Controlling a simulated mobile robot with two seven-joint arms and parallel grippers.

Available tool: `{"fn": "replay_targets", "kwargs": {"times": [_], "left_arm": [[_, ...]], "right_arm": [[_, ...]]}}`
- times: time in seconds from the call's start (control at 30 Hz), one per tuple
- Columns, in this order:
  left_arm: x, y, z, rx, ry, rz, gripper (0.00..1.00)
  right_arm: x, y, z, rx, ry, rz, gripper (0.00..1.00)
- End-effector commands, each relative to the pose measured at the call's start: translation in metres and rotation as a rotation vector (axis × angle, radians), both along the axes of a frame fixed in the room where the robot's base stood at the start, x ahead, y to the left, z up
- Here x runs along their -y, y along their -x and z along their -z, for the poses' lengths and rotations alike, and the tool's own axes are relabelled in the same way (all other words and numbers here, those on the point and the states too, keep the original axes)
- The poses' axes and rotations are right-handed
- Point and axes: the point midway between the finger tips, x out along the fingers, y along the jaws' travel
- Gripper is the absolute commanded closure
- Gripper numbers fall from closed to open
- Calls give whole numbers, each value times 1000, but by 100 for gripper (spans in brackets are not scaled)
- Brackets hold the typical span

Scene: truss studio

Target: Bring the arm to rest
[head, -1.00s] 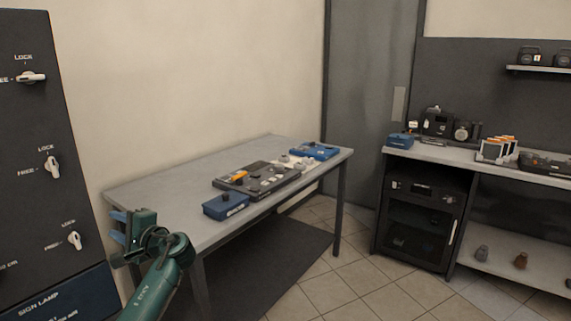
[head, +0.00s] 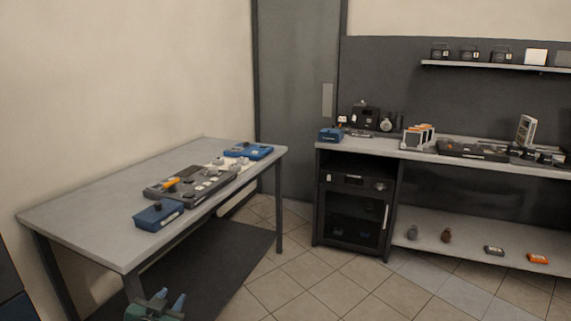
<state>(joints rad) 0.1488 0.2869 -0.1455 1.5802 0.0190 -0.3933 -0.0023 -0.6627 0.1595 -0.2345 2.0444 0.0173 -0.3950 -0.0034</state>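My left gripper (head: 168,301) shows at the bottom edge, left of the middle, below the front edge of the grey table. Its two blue fingertips point up and stand apart with nothing between them. Most of the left arm is cut off by the frame. My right gripper is not in view.
The grey table (head: 75,208) holds a dark console (head: 190,186) and blue boxes (head: 158,215). A workbench (head: 465,153) with a black cabinet (head: 352,208) stands at the right. Tiled floor (head: 310,285) between them is clear.

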Motion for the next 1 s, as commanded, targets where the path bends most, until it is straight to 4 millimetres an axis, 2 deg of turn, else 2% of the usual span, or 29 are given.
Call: {"fn": "replay_targets", "kwargs": {"times": [0.03, 0.17, 0.2, 0.3, 0.4, 0.5, 0.6, 0.67, 1.0], "left_arm": [[16, 29, 26, -46, 17, 24, 67], [56, 106, 75, -149, 75, 76, 67], [68, 131, 87, -182, 96, 89, 67], [93, 191, 106, -255, 150, 112, 67], [110, 239, 113, -314, 195, 124, 67], [121, 271, 115, -352, 229, 127, 67], [127, 287, 115, -374, 248, 129, 67], [128, 292, 115, -380, 252, 129, 67], [128, 292, 115, -382, 253, 128, 67]], "right_arm": [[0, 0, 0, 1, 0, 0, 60], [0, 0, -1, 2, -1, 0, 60], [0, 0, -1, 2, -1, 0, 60], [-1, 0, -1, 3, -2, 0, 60], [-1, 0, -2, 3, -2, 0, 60], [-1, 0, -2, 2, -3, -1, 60], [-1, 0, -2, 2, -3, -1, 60], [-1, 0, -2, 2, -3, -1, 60], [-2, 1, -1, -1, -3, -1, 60]]}}
